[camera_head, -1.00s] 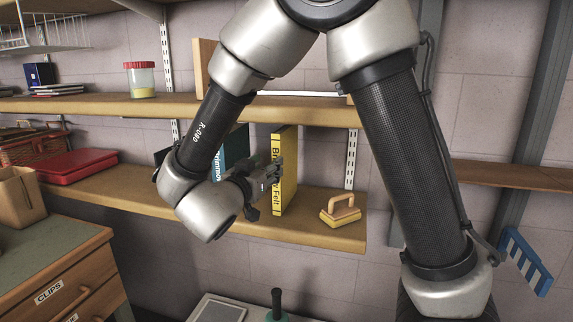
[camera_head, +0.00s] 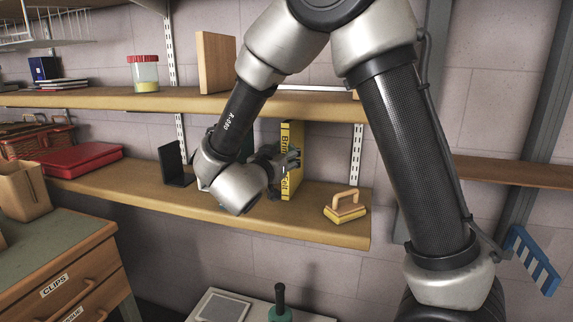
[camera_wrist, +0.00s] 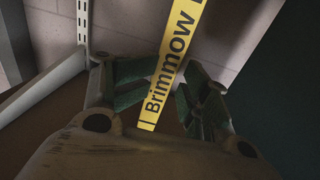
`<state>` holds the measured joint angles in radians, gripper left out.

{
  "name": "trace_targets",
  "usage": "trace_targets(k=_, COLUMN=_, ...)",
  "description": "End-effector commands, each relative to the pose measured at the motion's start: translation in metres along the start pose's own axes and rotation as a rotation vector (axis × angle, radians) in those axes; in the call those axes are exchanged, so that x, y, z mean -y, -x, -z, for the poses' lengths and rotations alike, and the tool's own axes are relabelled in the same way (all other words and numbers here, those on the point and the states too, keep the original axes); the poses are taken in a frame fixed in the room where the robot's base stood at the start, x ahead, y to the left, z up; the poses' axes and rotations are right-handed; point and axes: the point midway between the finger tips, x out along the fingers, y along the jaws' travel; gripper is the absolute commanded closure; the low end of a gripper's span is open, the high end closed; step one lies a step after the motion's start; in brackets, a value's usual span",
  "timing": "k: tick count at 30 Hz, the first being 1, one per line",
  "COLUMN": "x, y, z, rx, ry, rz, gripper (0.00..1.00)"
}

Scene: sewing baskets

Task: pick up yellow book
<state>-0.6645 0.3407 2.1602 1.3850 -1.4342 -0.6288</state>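The yellow book (camera_head: 287,190) stands upright on the lower shelf, its spine facing out. My gripper (camera_head: 286,160) is in front of the spine and hides part of it. In the wrist view, the yellow spine with "Brimmow" on it (camera_wrist: 177,50) runs between the two fingers of my gripper (camera_wrist: 170,85). The fingers look open, one on each side of the spine and close to it. I cannot tell whether either pad touches the book.
A yellow-based block with a wooden handle (camera_head: 346,207) sits right of the book on the lower shelf (camera_head: 240,212). A black bookend (camera_head: 174,165) stands to the left. The upper shelf (camera_head: 120,101) runs above. A dark teal surface (camera_wrist: 285,100) is beside the fingers.

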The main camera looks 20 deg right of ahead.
Motion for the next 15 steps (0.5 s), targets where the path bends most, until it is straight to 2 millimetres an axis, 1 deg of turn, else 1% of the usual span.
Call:
trace_targets(k=1, x=0.0003, y=-0.0001, z=0.0002, rx=0.000, ry=-0.001, rz=0.001, gripper=0.70)
trace_targets(k=6, x=0.0001, y=0.0001, z=0.0002, rx=0.000, ry=-0.001, rz=0.000, gripper=1.00)
trace_targets(k=15, x=0.0001, y=0.0001, z=0.0009, rx=-0.002, ry=-0.002, rz=0.000, gripper=1.00)
